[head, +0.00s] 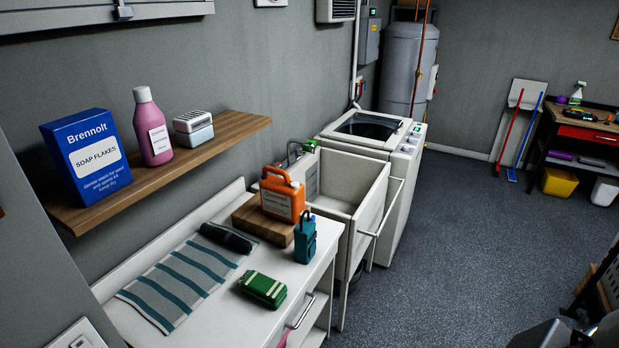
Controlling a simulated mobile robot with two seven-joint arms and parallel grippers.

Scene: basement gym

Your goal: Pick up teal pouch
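The teal pouch (305,239) stands upright on the white counter (225,319), near its right front corner beside the sink. It is a small teal item with a dark loop or strap at its top. It stands just in front of a wooden block (246,217) that bears an orange jug (281,194). Neither of my grippers shows in the head view.
A green pouch-like item (263,288) lies near the counter's front edge. A striped towel (170,287) and a dark rolled item (226,238) lie behind it. A shelf (225,131) overhangs the back. The white sink (367,222) adjoins at right; floor (450,240) there is open.

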